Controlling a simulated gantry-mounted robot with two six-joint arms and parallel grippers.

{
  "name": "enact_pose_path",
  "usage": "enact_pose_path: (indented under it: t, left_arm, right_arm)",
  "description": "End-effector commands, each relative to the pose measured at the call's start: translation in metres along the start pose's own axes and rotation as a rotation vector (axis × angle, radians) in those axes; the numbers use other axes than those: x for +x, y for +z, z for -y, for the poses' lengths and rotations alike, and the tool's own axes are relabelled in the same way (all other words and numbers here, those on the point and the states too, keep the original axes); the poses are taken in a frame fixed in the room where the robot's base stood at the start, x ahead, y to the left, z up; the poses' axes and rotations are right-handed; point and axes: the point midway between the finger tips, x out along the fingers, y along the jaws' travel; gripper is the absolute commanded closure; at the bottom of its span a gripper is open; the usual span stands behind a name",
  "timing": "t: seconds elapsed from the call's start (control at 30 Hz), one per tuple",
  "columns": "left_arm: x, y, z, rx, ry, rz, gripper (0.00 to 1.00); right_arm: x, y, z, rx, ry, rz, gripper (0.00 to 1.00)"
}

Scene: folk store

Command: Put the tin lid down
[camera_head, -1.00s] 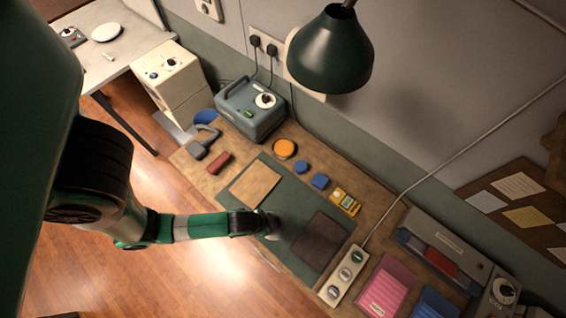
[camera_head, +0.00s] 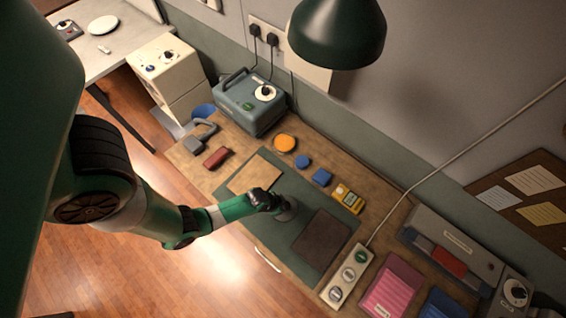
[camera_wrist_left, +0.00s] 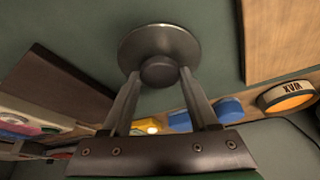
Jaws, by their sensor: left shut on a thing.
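The tin lid (camera_wrist_left: 178,42) is a grey metal disc with a round knob, seen in the left wrist view. My left gripper (camera_wrist_left: 160,76) is shut on the knob, one finger on each side. In the head view the lid (camera_head: 288,212) and my left gripper (camera_head: 274,204) are over the dark green mat (camera_head: 286,241), between a tan sheet and a dark brown sheet. I cannot tell whether the lid touches the mat. A round tin with an orange top (camera_head: 285,143) stands behind the mat; it also shows in the wrist view (camera_wrist_left: 287,97). My right gripper is out of view.
The tan sheet (camera_head: 255,174) and brown sheet (camera_head: 321,240) flank the lid. Blue pieces (camera_head: 321,177) and a yellow device (camera_head: 347,197) stand behind the mat. A switched power strip (camera_head: 349,274) lies at the right. A green lamp shade (camera_head: 337,30) hangs above.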

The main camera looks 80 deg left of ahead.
Motion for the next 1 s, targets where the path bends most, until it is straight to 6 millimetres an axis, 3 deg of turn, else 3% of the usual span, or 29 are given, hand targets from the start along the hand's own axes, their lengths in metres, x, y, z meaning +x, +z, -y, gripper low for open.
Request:
enact_pose_path:
  t: [0.2,0.23,0.4,0.77,1.0]
  left_arm:
    - [0.003,0.001,0.0,0.0,0.0,0.0,0.94]
    - [0.002,0.001,0.0,0.0,0.0,0.0,0.38]
    - [0.001,0.001,0.0,0.0,0.0,0.0,0.1]
    - [-0.006,-0.001,0.0,0.0,0.0,0.0,0.1]
    - [-0.058,-0.002,0.0,-0.001,0.0,-0.001,0.1]
  right_arm:
    - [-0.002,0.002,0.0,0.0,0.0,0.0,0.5]
    - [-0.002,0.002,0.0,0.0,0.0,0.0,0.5]
    - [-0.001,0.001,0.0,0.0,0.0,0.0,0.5]
    - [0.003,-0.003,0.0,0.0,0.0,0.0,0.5]
    - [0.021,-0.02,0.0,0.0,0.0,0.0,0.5]
